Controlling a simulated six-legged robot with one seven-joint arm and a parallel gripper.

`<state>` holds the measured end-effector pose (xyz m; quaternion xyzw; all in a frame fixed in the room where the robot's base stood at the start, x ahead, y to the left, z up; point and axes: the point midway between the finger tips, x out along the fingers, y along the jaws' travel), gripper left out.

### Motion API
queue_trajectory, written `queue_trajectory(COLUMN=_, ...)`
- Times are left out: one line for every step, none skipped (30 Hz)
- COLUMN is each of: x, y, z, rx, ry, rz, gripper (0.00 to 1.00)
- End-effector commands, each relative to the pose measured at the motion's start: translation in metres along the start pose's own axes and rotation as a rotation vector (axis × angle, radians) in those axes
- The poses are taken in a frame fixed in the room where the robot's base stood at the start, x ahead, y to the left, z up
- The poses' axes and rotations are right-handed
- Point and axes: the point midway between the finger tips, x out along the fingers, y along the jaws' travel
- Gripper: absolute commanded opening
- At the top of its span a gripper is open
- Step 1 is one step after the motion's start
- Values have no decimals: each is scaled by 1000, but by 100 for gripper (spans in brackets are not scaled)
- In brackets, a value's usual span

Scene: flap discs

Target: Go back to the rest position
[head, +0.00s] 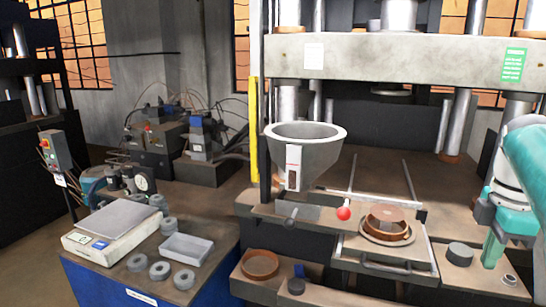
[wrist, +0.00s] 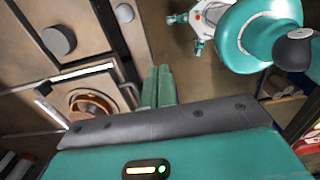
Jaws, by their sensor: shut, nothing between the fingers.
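My gripper (head: 490,264) hangs at the right edge of the head view, its teal fingers pointing down over the right part of the press bench. In the wrist view my gripper (wrist: 158,72) has its two teal fingers side by side, shut with nothing between them. A dark grey cylinder (head: 460,254) stands on the bench just left of the fingers; it also shows at upper left in the wrist view (wrist: 59,41). A smaller dark piece (head: 510,280) lies near the fingers on the right. The copper-coloured ring mould (head: 386,226) sits on the sliding plate, apart from my gripper.
A grey hopper (head: 305,155) and a red knob (head: 344,213) stand left of the mould. The press crossbeam (head: 420,58) spans above. A scale (head: 112,228), several grey discs (head: 160,270) and a tray (head: 187,248) fill the blue-sided table at left. Open floor shows at far left.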

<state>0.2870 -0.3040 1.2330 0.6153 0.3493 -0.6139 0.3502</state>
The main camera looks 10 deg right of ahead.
Motion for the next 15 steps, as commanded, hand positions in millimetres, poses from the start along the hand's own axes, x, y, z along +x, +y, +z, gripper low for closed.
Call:
queue_trajectory(x=0, y=1, z=0, rx=0, ry=0, rz=0, gripper=0)
queue_trajectory(x=0, y=1, z=0, rx=0, ry=0, rz=0, gripper=0)
queue_trajectory(x=1, y=1, z=-2, rx=2, ry=1, rz=1, gripper=0)
queue_trajectory(x=2, y=0, z=-8, rx=17, ry=7, rz=11, gripper=0)
queue_trajectory(x=4, y=-1, z=-14, rx=33, ry=11, rz=18, gripper=0)
queue_trajectory(x=6, y=-1, z=-21, rx=53, ry=16, rz=29, gripper=0)
queue_trajectory(x=8, y=-2, z=-26, rx=68, ry=20, rz=36, gripper=0)
queue_trajectory(x=9, y=-2, z=-30, rx=85, ry=24, rz=42, gripper=0)
queue_trajectory(x=12, y=-3, z=-37, rx=107, ry=30, rz=53, gripper=0)
queue_trajectory(x=13, y=-4, z=-43, rx=123, ry=35, rz=60, gripper=0)
queue_trajectory(x=15, y=-5, z=-48, rx=141, ry=40, rz=68, gripper=0)
queue_trajectory(x=17, y=-7, z=-56, rx=164, ry=47, rz=77, gripper=0)
queue_trajectory(x=19, y=-9, z=-62, rx=183, ry=53, rz=85, gripper=0)
queue_trajectory(x=21, y=-11, z=-69, rx=202, ry=60, rz=93, gripper=0)
queue_trajectory(x=24, y=-14, z=-78, rx=229, ry=69, rz=104, gripper=0)
